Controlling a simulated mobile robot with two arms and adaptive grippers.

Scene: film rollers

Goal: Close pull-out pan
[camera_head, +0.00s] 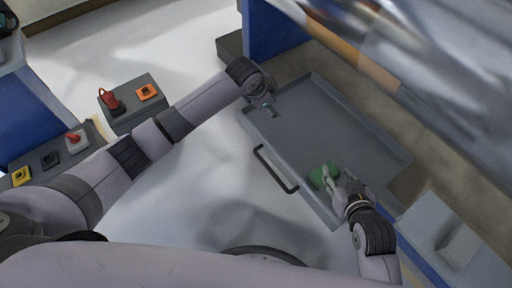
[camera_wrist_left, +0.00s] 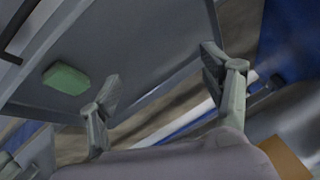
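The pull-out pan (camera_head: 318,112) is a shallow grey tray with a raised rim, extended out over the pale floor. Its dark bar handle (camera_head: 275,169) is on the lower left side. My left gripper (camera_head: 268,108) is at the pan's upper left corner. In the left wrist view its two fingers (camera_wrist_left: 165,90) are spread wide with nothing between them, close to the pan (camera_wrist_left: 150,40); contact cannot be told. My right gripper (camera_head: 335,180) is at the pan's lower corner, over a green block (camera_head: 319,178) that it partly covers. Whether its fingers are open or touch the block is unclear.
The green block lies in the pan in the left wrist view (camera_wrist_left: 66,78). A shiny metal roller (camera_head: 400,45) is above the pan at the upper right. A grey box (camera_head: 132,103) with red and orange controls stands at the left. Pale floor between is clear.

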